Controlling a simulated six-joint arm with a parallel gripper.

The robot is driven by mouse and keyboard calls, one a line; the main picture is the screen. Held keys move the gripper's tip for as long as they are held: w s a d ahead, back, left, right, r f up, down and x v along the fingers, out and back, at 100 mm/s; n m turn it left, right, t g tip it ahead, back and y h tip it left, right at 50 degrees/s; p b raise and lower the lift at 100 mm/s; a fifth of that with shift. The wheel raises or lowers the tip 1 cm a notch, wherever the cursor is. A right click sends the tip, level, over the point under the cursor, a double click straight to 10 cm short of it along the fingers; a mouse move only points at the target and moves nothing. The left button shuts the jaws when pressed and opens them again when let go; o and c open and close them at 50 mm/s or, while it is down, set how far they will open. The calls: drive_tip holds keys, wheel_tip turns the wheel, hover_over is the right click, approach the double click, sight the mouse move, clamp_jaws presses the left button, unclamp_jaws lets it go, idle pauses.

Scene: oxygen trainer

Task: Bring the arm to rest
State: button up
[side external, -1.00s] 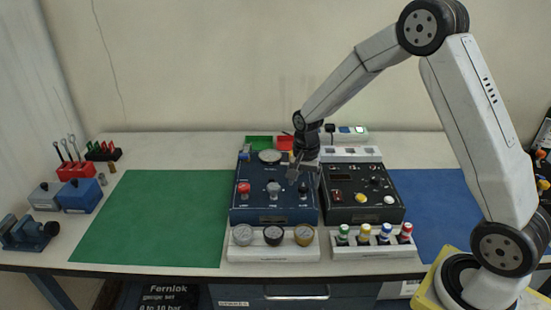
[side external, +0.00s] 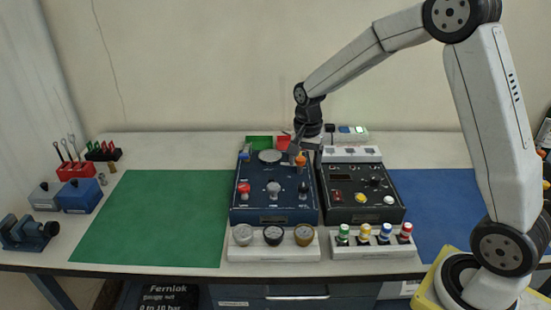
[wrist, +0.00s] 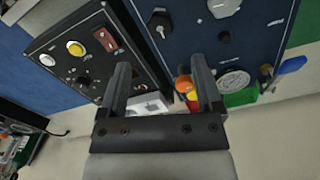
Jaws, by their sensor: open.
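My gripper (side external: 298,150) is above the back edge of the blue control panel (side external: 250,208), near its right side. In the wrist view my gripper (wrist: 160,82) shows two dark fingers set apart with nothing held between them. An orange knob (side external: 301,160) is close to the fingertips in the side view; whether they touch it I cannot tell. The black control panel (side external: 350,212) stands to the right, with a red switch, a yellow button and a white button. It also shows at the left of the wrist view (wrist: 112,78).
A green mat (side external: 150,220) lies to the left and a blue mat (side external: 435,215) to the right, both bare. A rack of three gauges (side external: 273,250) and a rack of coloured-top bottles (side external: 372,250) stand in front. Red and blue blocks (side external: 78,196) and a vise sit far left.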

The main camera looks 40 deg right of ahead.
drive_tip(key=shift+s+a+n, duration=0.25)
drive_tip(key=shift+s+n, duration=0.15)
drive_tip(key=s+a+f+n+t, duration=0.1)
drive_tip(key=s+a+n, duration=0.2)
drive_tip(key=s+n, duration=0.2)
drive_tip(key=s+a+n+t, duration=0.1)
drive_tip(key=s+a+n, duration=0.2)
drive_tip(key=s+n, duration=0.3)
drive_tip(key=s, duration=0.4)
drive_tip(key=shift+a+f+t, duration=0.2)
drive_tip(key=shift+f+t, duration=0.1)
drive_tip(key=shift+f, duration=0.05)
